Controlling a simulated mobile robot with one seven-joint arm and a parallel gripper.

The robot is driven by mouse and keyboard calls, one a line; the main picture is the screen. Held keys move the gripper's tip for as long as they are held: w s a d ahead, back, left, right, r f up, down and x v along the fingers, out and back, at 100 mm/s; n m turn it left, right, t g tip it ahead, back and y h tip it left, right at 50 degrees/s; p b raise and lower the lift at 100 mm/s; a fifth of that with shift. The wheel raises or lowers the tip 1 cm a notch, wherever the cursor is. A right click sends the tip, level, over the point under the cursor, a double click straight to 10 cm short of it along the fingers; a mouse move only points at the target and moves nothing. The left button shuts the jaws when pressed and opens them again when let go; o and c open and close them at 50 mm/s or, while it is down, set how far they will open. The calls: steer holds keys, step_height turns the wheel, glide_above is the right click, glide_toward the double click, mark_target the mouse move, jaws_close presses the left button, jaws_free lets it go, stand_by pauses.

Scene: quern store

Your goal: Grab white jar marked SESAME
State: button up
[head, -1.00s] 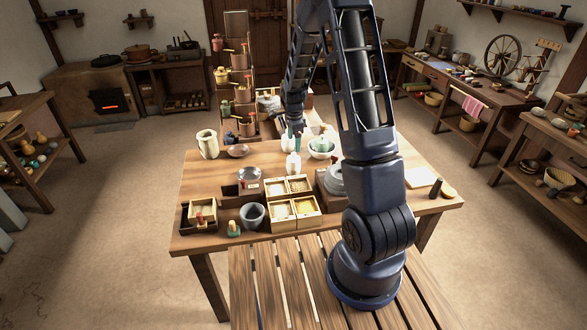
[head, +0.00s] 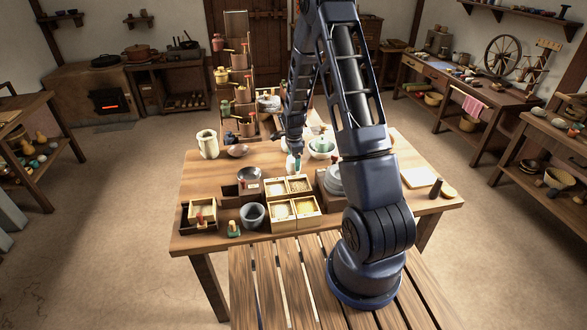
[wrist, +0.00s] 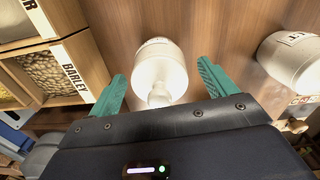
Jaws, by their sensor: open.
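A white jar (wrist: 160,65) with a narrow neck stands between the green fingers of my gripper (wrist: 162,74) in the wrist view. The fingers are open, with a gap on each side of it. Its label is at a steep angle and I cannot read it. In the head view my gripper (head: 294,152) is low over the table at this white jar (head: 291,166), partly covering it. A second white jar (wrist: 292,60) lies to the right in the wrist view; its label shows only letters like "LT".
Wooden boxes of grain, one marked BARLEY (wrist: 62,72), stand close left of my gripper in the wrist view.

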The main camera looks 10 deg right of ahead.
steer(key=c, duration=1.3)
steer(key=shift+r, duration=0.15)
